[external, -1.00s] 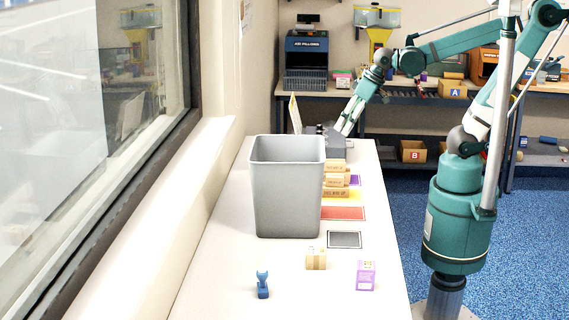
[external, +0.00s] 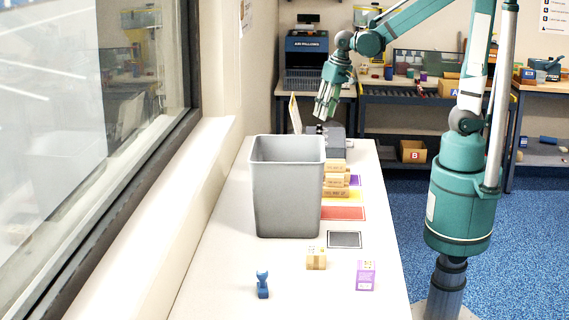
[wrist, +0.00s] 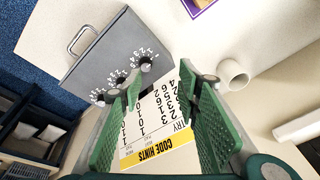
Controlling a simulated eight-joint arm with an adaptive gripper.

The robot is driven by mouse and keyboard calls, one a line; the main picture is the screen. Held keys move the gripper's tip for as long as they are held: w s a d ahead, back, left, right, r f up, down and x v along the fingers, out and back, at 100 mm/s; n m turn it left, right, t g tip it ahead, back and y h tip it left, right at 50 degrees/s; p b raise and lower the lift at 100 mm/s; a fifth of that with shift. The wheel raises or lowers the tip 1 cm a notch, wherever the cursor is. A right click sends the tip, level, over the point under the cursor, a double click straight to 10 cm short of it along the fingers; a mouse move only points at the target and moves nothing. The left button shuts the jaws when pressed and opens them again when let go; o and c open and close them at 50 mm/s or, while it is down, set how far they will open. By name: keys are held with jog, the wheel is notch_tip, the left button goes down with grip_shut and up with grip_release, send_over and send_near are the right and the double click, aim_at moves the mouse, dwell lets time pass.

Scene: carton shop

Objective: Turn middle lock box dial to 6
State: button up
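The grey lock box (wrist: 100,58) shows in the wrist view at upper left, with a metal handle and a row of dials ringed by numbers. The middle dial (wrist: 118,81) is partly hidden by my left finger, and its setting is too small to read. In the external view the lock box (external: 337,136) stands at the far end of the white table, partly behind the grey bin. My gripper (wrist: 160,70) is open and empty, its green fingers apart. In the external view my gripper (external: 325,108) hangs above the lock box, tilted downward and not touching it.
A yellow-edged code hints card (wrist: 158,142) shows between my fingers. A tall grey bin (external: 287,190) stands in front of the lock box. Stacked cartons (external: 335,184) sit right of the bin. A white cylinder (wrist: 233,75) lies right of my fingers.

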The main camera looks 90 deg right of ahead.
jog(key=w+d+f+m+g+p, duration=0.1)
jog(key=w+d+m+g+p, duration=0.15)
jog(key=d+p, duration=0.4)
jog(key=m+p, duration=0.2)
jog(key=m, duration=0.1)
send_near(319, 134)
jog(key=shift+d+r+y, duration=0.15)
jog(key=shift+d+y, duration=0.25)
jog(key=shift+d, duration=0.65)
jog(key=shift+f, duration=0.35)
jog(key=shift+f, duration=3.75)
jog(key=c, duration=0.9)
